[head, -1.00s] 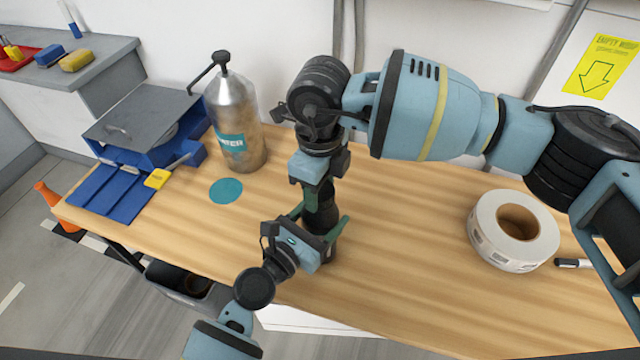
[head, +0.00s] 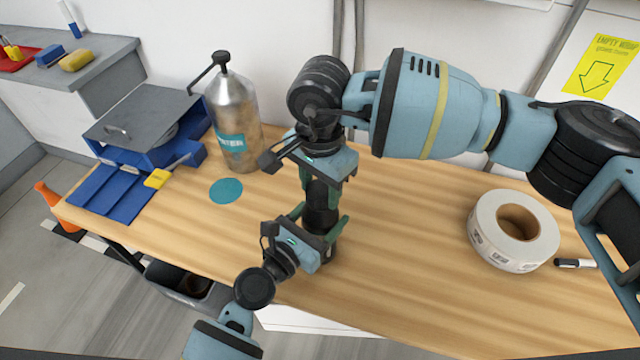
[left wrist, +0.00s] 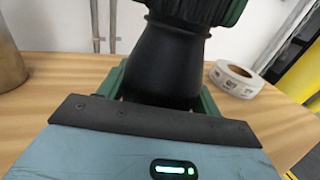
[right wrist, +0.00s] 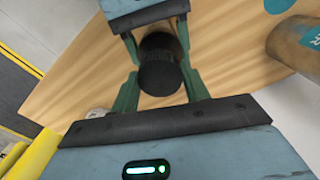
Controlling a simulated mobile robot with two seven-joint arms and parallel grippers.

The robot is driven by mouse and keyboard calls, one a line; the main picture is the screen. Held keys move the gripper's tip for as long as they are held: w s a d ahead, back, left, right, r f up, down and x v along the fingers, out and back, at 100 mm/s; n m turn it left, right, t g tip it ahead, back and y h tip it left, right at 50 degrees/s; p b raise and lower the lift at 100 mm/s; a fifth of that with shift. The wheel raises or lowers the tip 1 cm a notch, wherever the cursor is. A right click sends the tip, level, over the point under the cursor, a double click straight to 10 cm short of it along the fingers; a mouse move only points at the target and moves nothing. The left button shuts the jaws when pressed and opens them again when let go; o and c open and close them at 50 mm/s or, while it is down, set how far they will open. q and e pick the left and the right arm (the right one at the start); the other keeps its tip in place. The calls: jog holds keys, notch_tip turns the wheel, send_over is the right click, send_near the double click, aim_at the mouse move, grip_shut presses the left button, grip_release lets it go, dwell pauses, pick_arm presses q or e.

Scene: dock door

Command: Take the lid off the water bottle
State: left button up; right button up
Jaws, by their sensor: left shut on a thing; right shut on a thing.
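The black water bottle (head: 320,218) stands upright on the wooden workbench (head: 415,265); its body also fills the middle of the left wrist view (left wrist: 168,65). My left gripper (head: 317,228) is shut on the bottle's body from the front. My right gripper (head: 322,188) points down from above and is shut on the dark lid (right wrist: 160,65) at the top of the bottle. The green fingers stand on both sides of the lid in the right wrist view. I see no gap between lid and bottle; the fingers partly hide the join.
A metal canister (head: 236,120) with a teal label stands behind left, close to my right gripper. A blue unit (head: 150,135) and a yellow block (head: 157,179) are farther left. A white tape roll (head: 485,240) and a marker (head: 575,263) lie right. The bench between is clear.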

aim_at(320, 190)
jog(key=shift+r, duration=0.25)
dwell(0.5)
jog(key=shift+r, duration=0.85)
jog(key=shift+r, duration=0.15)
jog(key=shift+r, duration=1.9)
pick_arm(q)
jog(key=o, duration=2)
jog(key=shift+c, duration=0.2)
pick_arm(e)
notch_tip(320, 190, down, 2)
jog(key=shift+f+b, duration=0.1)
jog(key=shift+b, duration=0.35)
pick_arm(q)
jog(key=v, duration=1.2)
pick_arm(e)
jog(key=shift+f, duration=0.25)
